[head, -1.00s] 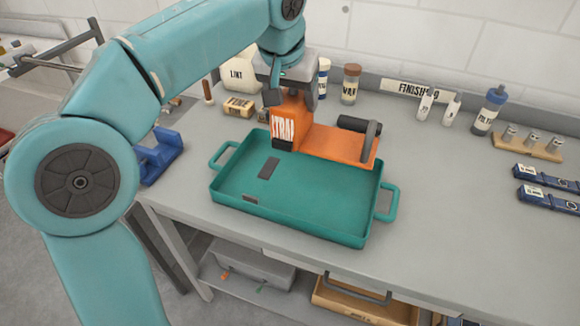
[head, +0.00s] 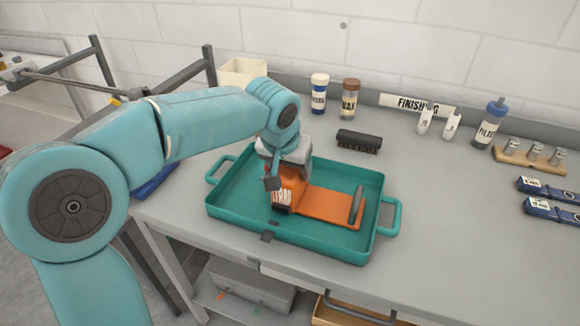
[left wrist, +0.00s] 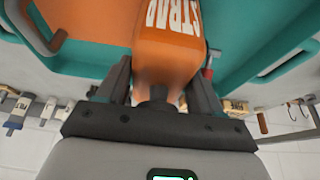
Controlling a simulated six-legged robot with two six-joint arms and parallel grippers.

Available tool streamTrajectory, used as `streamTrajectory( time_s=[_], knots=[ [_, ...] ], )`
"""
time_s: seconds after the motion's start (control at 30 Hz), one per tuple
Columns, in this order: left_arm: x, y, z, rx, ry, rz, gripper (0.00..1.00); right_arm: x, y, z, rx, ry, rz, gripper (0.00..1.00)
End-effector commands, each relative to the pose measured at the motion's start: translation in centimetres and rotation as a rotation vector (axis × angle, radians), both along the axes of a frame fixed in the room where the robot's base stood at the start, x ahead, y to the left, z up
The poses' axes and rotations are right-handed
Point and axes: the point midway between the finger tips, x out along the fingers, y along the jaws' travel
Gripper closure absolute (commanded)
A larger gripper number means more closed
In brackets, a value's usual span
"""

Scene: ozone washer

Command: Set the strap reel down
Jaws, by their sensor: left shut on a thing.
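The orange strap reel (head: 325,205) lies inside the teal tray (head: 230,220) on the workbench. Its raised end with the white "STRAP" lettering is at the left, and a dark handle stands at its right end. My left gripper (head: 274,182) is over the raised end and shut on it, partly hiding it. In the left wrist view the orange reel (left wrist: 165,50) sits between the two dark fingers. From these views I cannot tell whether its underside touches the tray floor. My right gripper is not in view.
A dark brush (head: 359,141) lies behind the tray. Labelled bottles (head: 350,99) stand by the back wall, with a cream bin (head: 242,72) to their left. A wooden block with metal pieces (head: 530,154) and blue tools (head: 548,188) are at the right.

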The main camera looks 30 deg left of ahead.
Motion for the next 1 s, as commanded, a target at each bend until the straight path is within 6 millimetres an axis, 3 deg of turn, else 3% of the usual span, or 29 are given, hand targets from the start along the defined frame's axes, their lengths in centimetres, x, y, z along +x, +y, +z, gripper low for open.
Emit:
streamTrajectory(
  time_s=[0.2,0.23,0.3,0.67,1.0],
  knots=[
    [0.0,0.0,-0.4,0.001,-0.003,0.0,1.0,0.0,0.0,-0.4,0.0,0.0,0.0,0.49],
    [0.0,0.0,-0.3,0.0,0.0,0.0,0.28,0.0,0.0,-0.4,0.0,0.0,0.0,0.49],
    [0.0,0.0,-0.3,0.0,0.0,0.0,0.08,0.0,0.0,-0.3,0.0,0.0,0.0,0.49],
    [-0.1,0.0,0.5,0.0,-0.001,0.0,0.08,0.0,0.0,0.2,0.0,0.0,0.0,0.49],
    [-2.7,-0.7,7.3,0.001,-0.005,-0.001,0.08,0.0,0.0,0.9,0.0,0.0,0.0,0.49]
  ],
)
